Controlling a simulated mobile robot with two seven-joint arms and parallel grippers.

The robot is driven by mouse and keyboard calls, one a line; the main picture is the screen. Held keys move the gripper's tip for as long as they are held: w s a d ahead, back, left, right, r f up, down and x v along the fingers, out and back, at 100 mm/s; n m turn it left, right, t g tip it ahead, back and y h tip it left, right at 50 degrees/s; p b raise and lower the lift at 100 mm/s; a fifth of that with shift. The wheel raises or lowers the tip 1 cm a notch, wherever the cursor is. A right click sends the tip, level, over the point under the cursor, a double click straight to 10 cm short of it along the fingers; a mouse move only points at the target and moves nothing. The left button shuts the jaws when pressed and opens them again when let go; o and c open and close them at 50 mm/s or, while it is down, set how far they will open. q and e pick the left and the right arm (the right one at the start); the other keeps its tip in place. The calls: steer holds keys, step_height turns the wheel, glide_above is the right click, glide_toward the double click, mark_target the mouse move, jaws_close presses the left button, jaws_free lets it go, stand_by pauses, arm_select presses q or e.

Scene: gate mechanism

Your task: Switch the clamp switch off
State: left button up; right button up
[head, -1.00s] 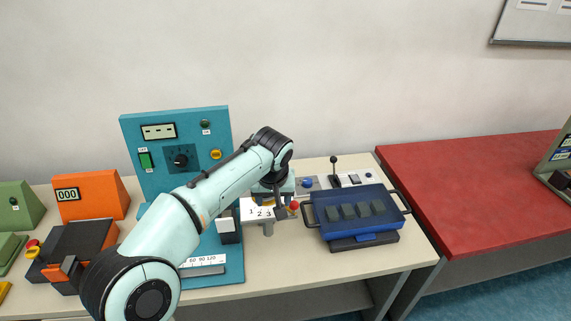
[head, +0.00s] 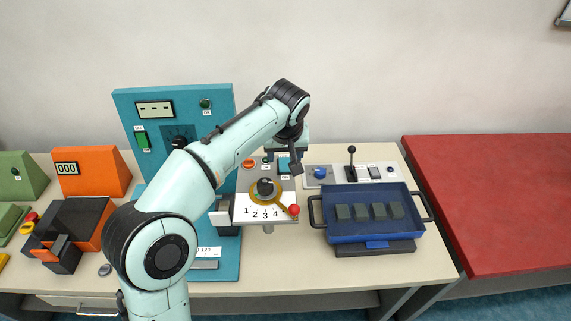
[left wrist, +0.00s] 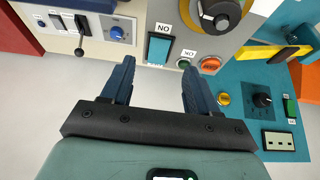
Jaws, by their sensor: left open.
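A blue rocker switch (head: 284,165) sits on the top rear of the grey dial box (head: 240,208); I cannot tell for certain that it is the clamp switch. In the left wrist view the same rocker (left wrist: 158,49) is marked ON, upside down in the picture. My left gripper (head: 289,153) is at the rear of the box, partly hiding the rocker in the head view. In the left wrist view its two fingers (left wrist: 157,78) are open and empty, with the rocker beyond the gap between them. My right gripper is not in view.
The box also has a black dial (head: 265,187) and an orange button (head: 249,163). The teal panel (head: 220,120) with a green switch (head: 142,139) stands left. A blue tray (head: 372,228) and a small lever (head: 351,165) are right. The red table (head: 490,200) is clear.

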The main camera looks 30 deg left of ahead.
mark_target(285, 167)
arm_select(q)
steer(key=x, duration=0.6)
steer(key=shift+w+f, duration=0.2)
steer(key=shift+f, duration=0.15)
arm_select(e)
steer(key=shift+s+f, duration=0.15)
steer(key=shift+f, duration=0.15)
arm_select(q)
steer(key=c, duration=1.1)
steer(key=shift+o, duration=0.2)
steer(key=g+p, duration=0.1)
steer(key=p, duration=0.1)
steer(key=w+r+g+h+p, duration=0.1)
steer(key=p, duration=0.2)
steer(key=shift+a, duration=0.3)
steer(key=shift+w+f+g+h, duration=0.1)
steer(key=shift+g+h, duration=0.2)
steer(key=shift+s+f, duration=0.1)
steer(key=shift+s, duration=0.1)
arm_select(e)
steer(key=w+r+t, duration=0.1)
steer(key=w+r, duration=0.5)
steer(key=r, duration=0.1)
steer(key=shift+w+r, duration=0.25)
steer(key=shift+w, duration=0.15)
arm_select(q)
steer(key=o, duration=1.1)
steer(key=shift+c, duration=0.2)
